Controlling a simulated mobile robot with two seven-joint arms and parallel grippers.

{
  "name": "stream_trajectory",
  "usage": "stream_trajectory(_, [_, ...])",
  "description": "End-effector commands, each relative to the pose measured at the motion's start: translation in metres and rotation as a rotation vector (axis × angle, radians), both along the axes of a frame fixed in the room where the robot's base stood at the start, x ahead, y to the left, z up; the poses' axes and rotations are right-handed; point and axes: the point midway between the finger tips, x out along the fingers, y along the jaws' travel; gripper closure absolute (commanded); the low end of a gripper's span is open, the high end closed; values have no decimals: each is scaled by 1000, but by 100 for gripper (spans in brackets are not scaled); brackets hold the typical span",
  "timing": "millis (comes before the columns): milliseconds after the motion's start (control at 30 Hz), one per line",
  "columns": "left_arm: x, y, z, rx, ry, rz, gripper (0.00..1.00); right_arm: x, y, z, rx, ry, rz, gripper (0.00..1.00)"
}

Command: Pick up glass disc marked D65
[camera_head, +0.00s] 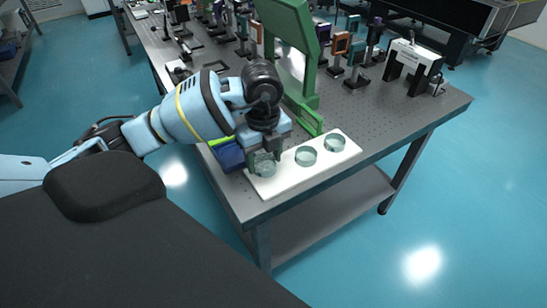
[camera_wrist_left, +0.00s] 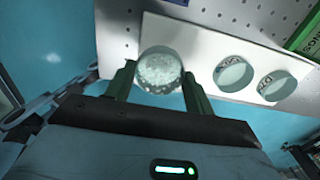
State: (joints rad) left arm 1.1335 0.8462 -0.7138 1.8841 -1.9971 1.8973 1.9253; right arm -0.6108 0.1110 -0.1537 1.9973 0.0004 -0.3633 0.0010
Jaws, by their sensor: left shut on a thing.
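Three round glass discs stand in a row at a white tray (camera_head: 292,178) on the near corner of the optical table. My left gripper (camera_head: 265,162) points down at the left end of the tray and is shut on the frosted glass disc (camera_wrist_left: 159,70) there, with a finger on either side. I cannot tell whether that disc touches the tray. The middle clear disc (camera_head: 306,156) and the right clear disc (camera_head: 335,142) sit on the tray, apart from the gripper. They bear small dark marks in the left wrist view, too small to read. My right gripper is not in view.
A blue box (camera_head: 228,155) is left of the tray. A tall green frame (camera_head: 292,45) stands behind it. Several optical mounts and a white-topped device (camera_head: 414,57) stand farther back on the perforated table (camera_head: 400,105). The table's right front is clear.

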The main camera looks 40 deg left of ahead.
Motion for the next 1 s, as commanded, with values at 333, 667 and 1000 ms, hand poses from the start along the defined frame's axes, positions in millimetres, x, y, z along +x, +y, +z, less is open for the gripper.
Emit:
stream_trajectory(333, [-82, 34, 7, 6, 3, -2, 74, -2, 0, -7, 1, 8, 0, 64])
stream_trajectory(667, [-117, 49, 11, 1, 1, 1, 74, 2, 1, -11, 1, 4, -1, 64])
stream_trajectory(1000, [-125, 51, 13, -1, -2, -1, 74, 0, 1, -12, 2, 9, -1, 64])
